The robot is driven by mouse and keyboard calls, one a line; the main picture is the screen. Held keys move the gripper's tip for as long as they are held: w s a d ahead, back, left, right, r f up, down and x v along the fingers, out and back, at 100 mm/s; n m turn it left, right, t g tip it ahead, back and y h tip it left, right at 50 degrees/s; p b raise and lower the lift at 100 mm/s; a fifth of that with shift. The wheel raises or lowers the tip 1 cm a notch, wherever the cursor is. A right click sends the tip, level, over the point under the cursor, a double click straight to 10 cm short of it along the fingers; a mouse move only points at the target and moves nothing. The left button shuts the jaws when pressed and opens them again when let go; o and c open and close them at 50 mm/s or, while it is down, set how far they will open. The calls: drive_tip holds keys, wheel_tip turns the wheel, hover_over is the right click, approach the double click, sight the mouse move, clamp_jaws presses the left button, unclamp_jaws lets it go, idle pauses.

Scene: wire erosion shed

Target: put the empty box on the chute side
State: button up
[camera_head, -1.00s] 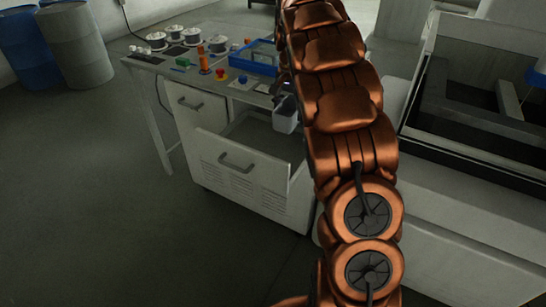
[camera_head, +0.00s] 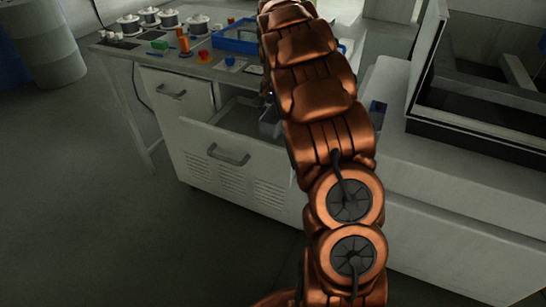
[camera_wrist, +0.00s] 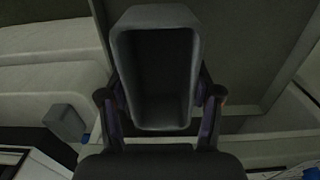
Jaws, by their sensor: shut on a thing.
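My gripper (camera_wrist: 157,95) is shut on a grey open-topped box (camera_wrist: 155,17), with one finger at each side. The wrist view looks into the box, and its dark inside appears empty. In the head view the box (camera_head: 269,125) shows beside my arm, at the open drawer (camera_head: 210,127) of the white cabinet. My arm hides part of it, and I cannot tell whether it is inside the drawer or above it. My gripper is mostly hidden there. I cannot make out which part is the chute.
A white bench (camera_head: 450,175) with a dark open tank stands on the right. A small dark blue item (camera_head: 376,112) is on it beside my arm. The worktop holds spools (camera_head: 129,25), a blue tray (camera_head: 236,37) and small parts. Open floor lies at the left.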

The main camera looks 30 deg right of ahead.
drive_tip(key=shift+f+p, duration=0.7)
drive_tip(key=shift+f, duration=4.4)
drive_tip(key=shift+f, duration=0.2)
drive_tip(key=o, duration=1.2)
drive_tip(key=shift+r, duration=0.1)
